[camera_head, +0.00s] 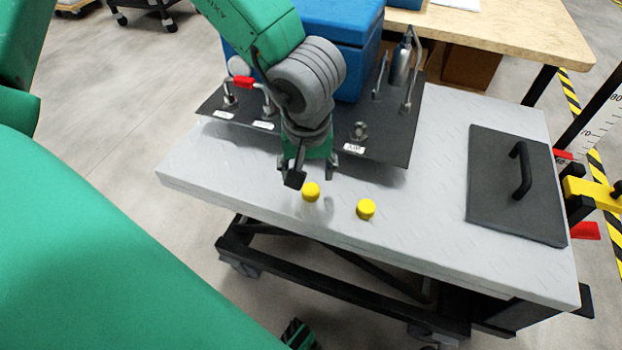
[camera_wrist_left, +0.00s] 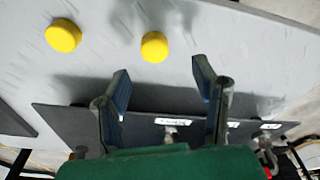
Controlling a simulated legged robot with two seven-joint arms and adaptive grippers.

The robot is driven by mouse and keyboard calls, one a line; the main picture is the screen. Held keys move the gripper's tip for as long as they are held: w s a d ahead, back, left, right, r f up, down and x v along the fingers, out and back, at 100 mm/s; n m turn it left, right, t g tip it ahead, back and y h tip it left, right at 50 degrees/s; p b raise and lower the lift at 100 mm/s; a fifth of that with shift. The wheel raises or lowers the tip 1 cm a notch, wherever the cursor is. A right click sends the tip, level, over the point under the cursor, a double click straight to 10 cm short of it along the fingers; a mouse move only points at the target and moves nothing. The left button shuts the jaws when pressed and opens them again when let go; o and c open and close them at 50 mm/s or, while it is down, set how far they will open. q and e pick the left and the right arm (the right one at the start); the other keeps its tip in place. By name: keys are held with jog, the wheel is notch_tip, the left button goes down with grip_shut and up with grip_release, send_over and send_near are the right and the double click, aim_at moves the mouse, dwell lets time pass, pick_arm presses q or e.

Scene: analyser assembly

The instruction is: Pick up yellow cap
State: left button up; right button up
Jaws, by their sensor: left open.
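Two yellow caps stand on the light grey cart top (camera_head: 440,225). One yellow cap (camera_head: 311,191) is close to my left gripper, and the other yellow cap (camera_head: 366,209) is to its right and nearer the front edge. My left gripper (camera_head: 312,178) is open and empty above the cart, just behind the nearer cap. In the left wrist view, the nearer cap (camera_wrist_left: 154,47) lies beyond the open fingers (camera_wrist_left: 162,88), roughly in line with the gap between them. The other cap (camera_wrist_left: 63,35) is farther left. My right gripper is not in view.
A dark plate with metal fittings (camera_head: 393,150) lies behind and under the left arm, with a blue box (camera_head: 335,30) behind. A dark panel with a handle (camera_head: 487,210) lies at the right. The cart top between the caps and that panel is clear.

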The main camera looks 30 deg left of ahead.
aim_at(310, 189)
pick_arm(q)
jog(key=shift+a+f, duration=0.15)
jog(key=shift+f, duration=0.3)
jog(key=f+b, duration=0.2)
jog(key=d+f+b, duration=0.1)
jog(key=f, duration=0.1)
jog(key=shift+w+d+b, duration=0.1)
jog(key=shift+w+b, duration=0.1)
jog(key=shift+b, duration=0.15)
jog(key=shift+f, duration=0.35)
jog(key=shift+a, duration=0.45)
jog(key=shift+c, duration=1.3)
jog(key=c, duration=0.5)
jog(key=shift+c, duration=0.4)
